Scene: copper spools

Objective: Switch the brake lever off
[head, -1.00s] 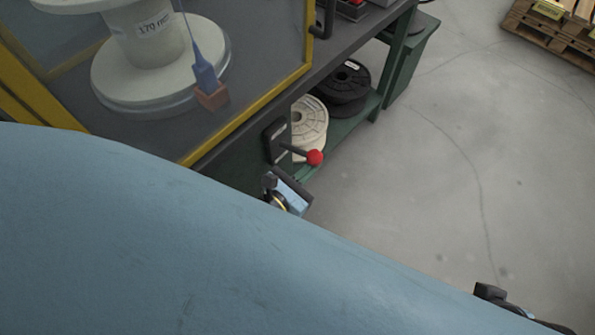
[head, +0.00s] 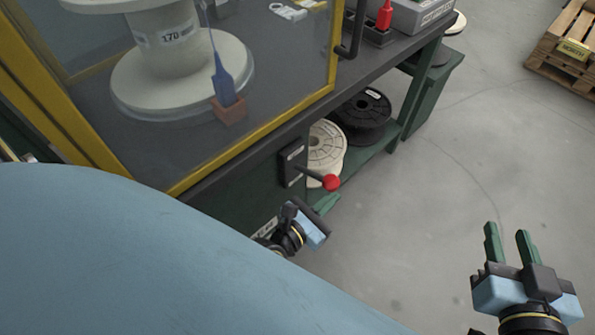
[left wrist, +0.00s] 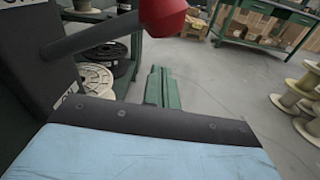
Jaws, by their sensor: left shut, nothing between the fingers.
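The brake lever is a dark rod with a red ball knob (head: 331,182), on a black plate (head: 292,163) on the bench's green side. The rod sticks out to the right and slopes slightly down in the head view. In the left wrist view the red knob (left wrist: 163,14) is large at the top, and the plate's lower label reads "ON". My left gripper (head: 327,203) is just below the knob, with its green fingers shut and empty; they also show in the left wrist view (left wrist: 162,88). No contact with the knob is visible. My right gripper (head: 508,243) is open and empty at the lower right.
A yellow-framed clear enclosure (head: 262,130) on the bench holds a large white spool (head: 180,85). A white spool (head: 325,148) and a black spool (head: 361,115) lie on the shelf behind the lever. A pallet (head: 565,45) is far right. The floor to the right is clear.

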